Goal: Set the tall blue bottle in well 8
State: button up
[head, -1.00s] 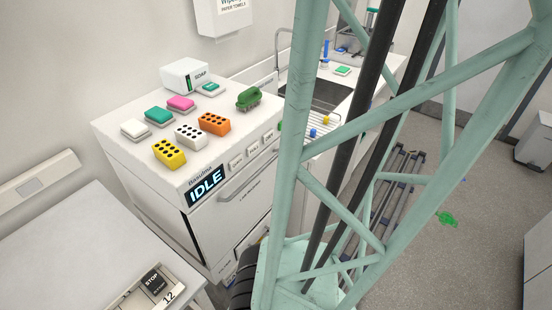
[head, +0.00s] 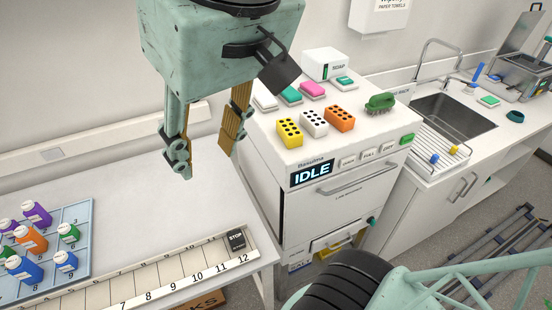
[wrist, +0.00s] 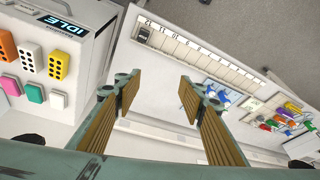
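In the head view a larger blue bottle (head: 22,268) with a white cap stands at the lower left on a pale blue numbered tray (head: 88,205). A smaller blue bottle (head: 65,262) stands to its right, by the mark 9. A long white strip of numbered slots (head: 250,243) lies along the table's front; the slot marked 8 (head: 148,297) looks empty. My gripper (head: 205,158) is open and empty above the table, to the right of the bottles and well apart from them. The wrist view shows its two fingers (wrist: 156,92) spread, with nothing between them.
Purple (head: 37,213), orange (head: 31,239) and green (head: 68,233) bottles crowd the tray. A black STOP block (head: 236,240) sits at the strip's slot 12 end. A white machine reading IDLE (head: 311,174) stands right of the table.

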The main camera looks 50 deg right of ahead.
jog(key=shift+n, duration=0.3)
jog(key=shift+s+d+f, duration=0.2)
jog(key=shift+s+f, duration=0.1)
jog(key=shift+s, duration=0.35)
jog(key=shift+s+d+f, duration=0.25)
jog(key=shift+s+f, duration=0.05)
jog(key=shift+s, duration=0.35)
jog(key=shift+s+d+f, duration=0.2)
jog(key=shift+s+f, duration=0.1)
jog(key=shift+s, duration=0.35)
notch_tip(320, 180, down, 9)
jog(key=b, duration=0.9)
jog(key=shift+w, duration=0.15)
